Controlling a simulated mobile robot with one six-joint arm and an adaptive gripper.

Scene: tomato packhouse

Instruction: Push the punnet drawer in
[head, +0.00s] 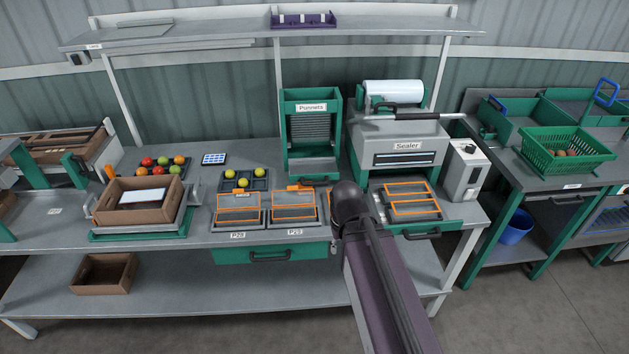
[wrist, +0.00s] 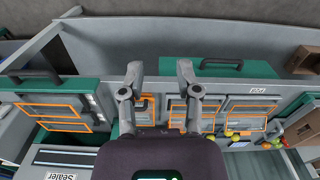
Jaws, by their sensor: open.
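A green-fronted drawer with a dark handle (head: 270,255) is under the bench's front edge; it also shows in the wrist view (wrist: 222,65). How far it stands out is hard to tell. A second green drawer (head: 422,233), holding orange-framed trays, stands out below the sealer; its handle shows in the wrist view (wrist: 30,76). The green punnet dispenser (head: 288,120), labelled "Punnets", stands at the back, its base partly covered. No drawer itself reads "punnet". My gripper (wrist: 161,72) is open and empty above the bench's front edge, between both handles. My arm hides it in the head view.
Orange-framed trays (head: 293,206) stand on the bench left of my arm. A brown box (head: 137,204) sits further left. The sealer (head: 407,135) stands behind the right drawer. Floor in front of the bench is clear.

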